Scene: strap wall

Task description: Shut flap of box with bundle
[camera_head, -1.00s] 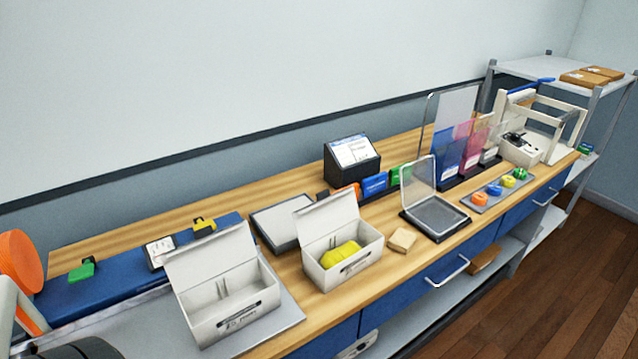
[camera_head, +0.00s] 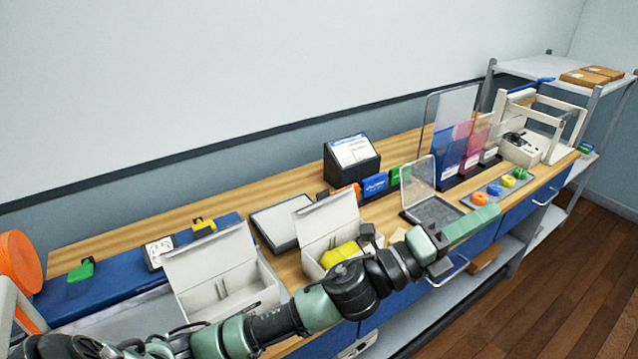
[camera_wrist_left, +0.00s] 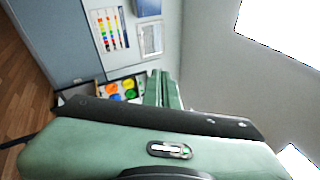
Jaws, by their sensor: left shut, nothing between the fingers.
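A white box (camera_head: 312,266) with a yellow bundle (camera_head: 343,251) inside stands on the wooden bench. Its flap (camera_head: 328,219) is raised and tilts back, so the box is open. My left arm crosses in front of the box and hides much of its front. My left gripper (camera_head: 487,215) is shut and empty, beyond the box on the right, above the bench's front edge near the clear-lidded case. Its green fingers (camera_wrist_left: 162,90) are together in the left wrist view. My right gripper is not in view.
An empty open white box (camera_head: 215,296) stands to the left, partly behind my arm. A black case with a raised clear lid (camera_head: 419,174) and a tray of coloured pieces (camera_head: 497,190) are close to my left gripper. A grey panel (camera_head: 280,222) lies behind the boxes.

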